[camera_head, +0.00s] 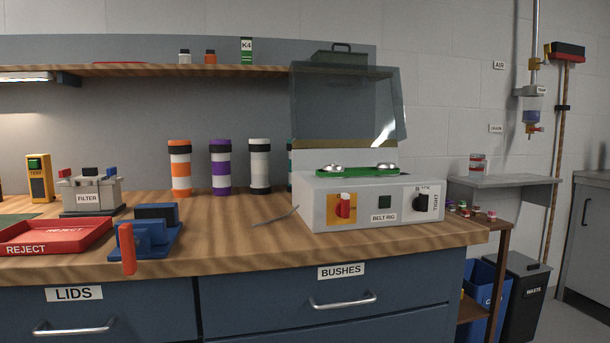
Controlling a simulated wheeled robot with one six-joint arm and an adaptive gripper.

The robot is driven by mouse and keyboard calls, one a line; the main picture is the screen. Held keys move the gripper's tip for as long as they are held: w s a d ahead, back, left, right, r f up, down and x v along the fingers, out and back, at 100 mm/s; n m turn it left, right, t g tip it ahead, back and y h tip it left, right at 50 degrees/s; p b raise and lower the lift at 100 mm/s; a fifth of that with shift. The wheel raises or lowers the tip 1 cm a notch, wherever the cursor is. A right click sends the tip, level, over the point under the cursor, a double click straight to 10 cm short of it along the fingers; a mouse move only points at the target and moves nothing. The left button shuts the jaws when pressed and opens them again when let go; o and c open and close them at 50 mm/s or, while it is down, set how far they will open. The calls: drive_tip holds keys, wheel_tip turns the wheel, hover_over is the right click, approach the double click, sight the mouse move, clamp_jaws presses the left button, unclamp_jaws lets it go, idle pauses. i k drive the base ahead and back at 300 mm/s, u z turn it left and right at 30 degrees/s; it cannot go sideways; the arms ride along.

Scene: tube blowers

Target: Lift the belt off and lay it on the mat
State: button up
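A green belt (358,171) sits on top of the grey belt rig (365,187), around two silver pulleys. The rig's clear cover (346,105) is raised behind it. The rig's front has a red knob (345,206) on a yellow plate and a black knob (422,203) with SLACK above it, partly hard to read, and TIGHT at its right. A flat green surface (20,216), possibly the mat, shows at the left edge of the bench behind the red tray; most of it is out of view or hidden. My gripper is not in view.
On the bench stand a red REJECT tray (62,247), a blue clamp-like fixture (150,235) with a red handle and a FILTER block (89,193). A thin grey tool (285,216) lies left of the rig. Banded cylinders (220,167) stand behind. The bench front-middle is clear.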

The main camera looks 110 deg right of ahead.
sight(356, 170)
drive_tip(key=i, duration=0.3)
drive_tip(key=z, duration=2.75)
